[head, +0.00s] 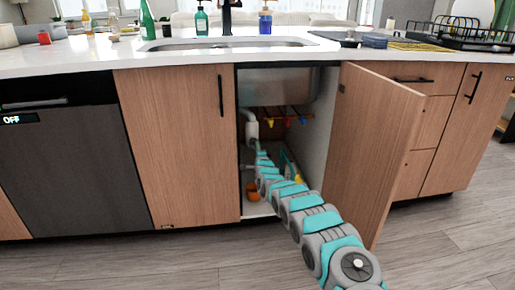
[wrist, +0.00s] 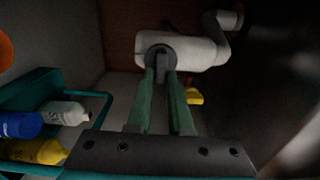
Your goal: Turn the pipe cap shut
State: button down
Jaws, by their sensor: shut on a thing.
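The pipe cap (wrist: 154,50) is a dark grey round piece with a raised grip, on the end of a white pipe (wrist: 200,52) in the wrist view. My gripper (wrist: 161,72) has its two green fingers closed on the cap's raised grip. The fingertips cover part of the cap, and I cannot tell how far it is turned. In the head view the white pipe (head: 252,128) shows inside the open cabinet under the sink. My arm reaches into the cabinet there, and the fingertips and cap are too small to make out.
The open cabinet door (head: 372,145) stands to the right of my arm. In the wrist view, a teal caddy (wrist: 98,94) with several bottles is at left, and a dark curved surface fills the right. Small coloured pieces (head: 288,122) hang under the sink basin (head: 275,86).

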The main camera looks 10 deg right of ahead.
jog(key=shift+d, duration=0.1)
jog(key=c, duration=0.8)
grip_release()
jog(key=shift+s, duration=3.9)
